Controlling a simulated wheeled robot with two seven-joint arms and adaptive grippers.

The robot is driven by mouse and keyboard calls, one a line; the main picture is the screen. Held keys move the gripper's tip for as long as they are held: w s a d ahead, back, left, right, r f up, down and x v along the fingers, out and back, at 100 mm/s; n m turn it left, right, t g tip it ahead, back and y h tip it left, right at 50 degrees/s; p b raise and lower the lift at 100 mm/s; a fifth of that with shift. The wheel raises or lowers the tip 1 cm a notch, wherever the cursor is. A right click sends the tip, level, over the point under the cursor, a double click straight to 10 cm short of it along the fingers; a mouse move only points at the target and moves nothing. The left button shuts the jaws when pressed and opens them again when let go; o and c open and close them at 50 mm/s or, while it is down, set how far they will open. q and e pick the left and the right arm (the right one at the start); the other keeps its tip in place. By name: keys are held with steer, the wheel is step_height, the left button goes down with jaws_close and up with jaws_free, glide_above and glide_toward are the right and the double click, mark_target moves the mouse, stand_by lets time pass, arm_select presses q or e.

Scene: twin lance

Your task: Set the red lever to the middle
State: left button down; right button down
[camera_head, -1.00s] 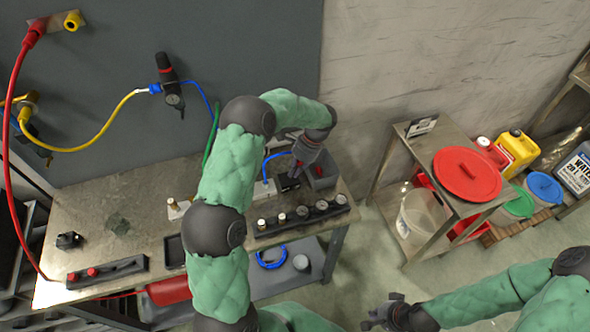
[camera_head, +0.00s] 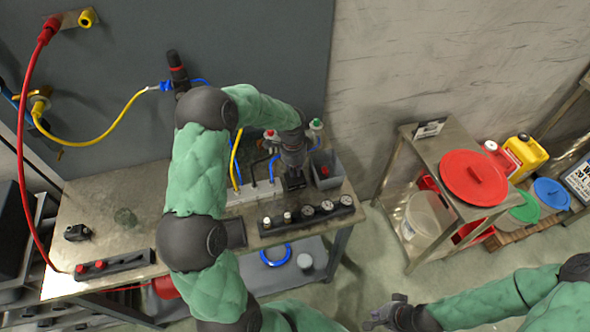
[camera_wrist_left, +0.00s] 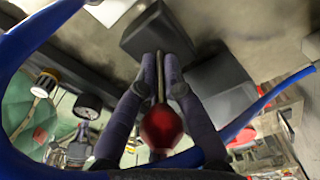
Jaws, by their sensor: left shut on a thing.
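In the left wrist view, the red lever's round red knob (camera_wrist_left: 162,126) sits between the fingers of my left gripper (camera_wrist_left: 161,75). Its thin metal rod runs away between the fingertips, which are shut on it. In the head view my left gripper (camera_head: 293,180) points down at the back right of the workbench (camera_head: 145,195), left of a grey bin (camera_head: 325,165). It hides the lever there, and I cannot tell the lever's exact setting. My right gripper (camera_head: 385,313) is low in the head view, away from the bench, empty, with its fingers apart.
A row of gauges and knobs (camera_head: 307,215) lies at the bench's front right. Blue and yellow hoses rise behind my left gripper. A black strip with red buttons (camera_head: 112,264) is at the front left. A shelf with a red lid (camera_head: 473,178) stands right.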

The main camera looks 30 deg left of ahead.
arm_select(q)
steer(key=c, duration=1.4)
jaws_free()
steer(key=shift+w+d, duration=0.15)
steer(key=shift+o, duration=0.2)
steer(key=shift+r, duration=0.1)
steer(key=shift+r, duration=0.2)
steer(key=r, duration=1.1)
steer(key=shift+s+a+r, duration=0.2)
steer(key=shift+r, duration=0.05)
